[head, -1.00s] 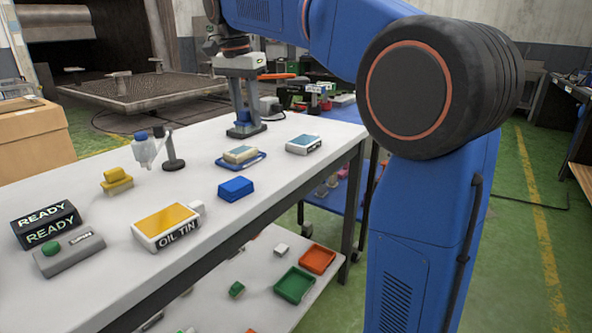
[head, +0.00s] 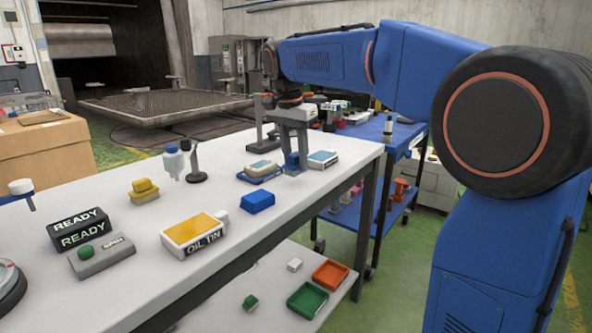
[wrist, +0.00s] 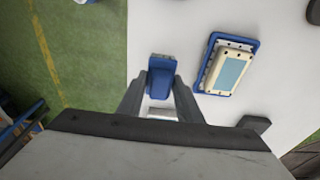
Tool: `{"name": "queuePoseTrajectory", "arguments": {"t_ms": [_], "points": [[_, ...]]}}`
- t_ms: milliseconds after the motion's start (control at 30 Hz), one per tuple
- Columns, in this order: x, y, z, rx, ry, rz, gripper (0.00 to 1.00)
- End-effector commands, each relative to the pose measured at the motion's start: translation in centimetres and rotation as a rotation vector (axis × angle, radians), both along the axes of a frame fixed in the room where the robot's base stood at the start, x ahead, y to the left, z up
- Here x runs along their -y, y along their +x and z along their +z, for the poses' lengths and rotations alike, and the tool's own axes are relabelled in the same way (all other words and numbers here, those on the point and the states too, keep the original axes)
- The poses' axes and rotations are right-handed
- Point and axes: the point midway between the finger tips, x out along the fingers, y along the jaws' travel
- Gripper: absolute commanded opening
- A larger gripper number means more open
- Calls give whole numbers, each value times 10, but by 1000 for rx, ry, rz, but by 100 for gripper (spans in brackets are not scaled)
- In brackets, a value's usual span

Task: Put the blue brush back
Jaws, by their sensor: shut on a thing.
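My gripper (head: 292,168) is shut on a small blue block, the blue brush (head: 291,159), near the far right end of the white table. The wrist view shows the brush (wrist: 161,76) between the fingers (wrist: 160,98). A blue tray (wrist: 207,82) with a cream, blue-topped block on it lies to the right of the brush in the wrist view. In the head view this tray (head: 244,178) is just left of my gripper. I cannot tell whether the brush touches the table.
A white, blue-topped box (head: 323,160) is close to the right of my gripper. A dark stand (head: 262,145) stands behind it. A blue block (head: 257,202), the oil tin (head: 193,233), a yellow block (head: 144,191) and a bottle (head: 174,163) occupy the table. The table edge is near.

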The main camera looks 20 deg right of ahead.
Motion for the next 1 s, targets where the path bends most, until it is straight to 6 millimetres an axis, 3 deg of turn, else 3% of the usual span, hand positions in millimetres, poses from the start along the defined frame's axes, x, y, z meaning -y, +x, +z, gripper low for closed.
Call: {"name": "queuePoseTrajectory", "arguments": {"t_ms": [233,633,667,733,1000], "points": [[0,-1,-32,-2,0,1,11],[0,0,-38,-1,-1,0,11],[0,0,-38,-1,-1,0,35],[0,0,-38,-1,-1,0,51],[0,0,-37,-1,-1,0,51]]}}
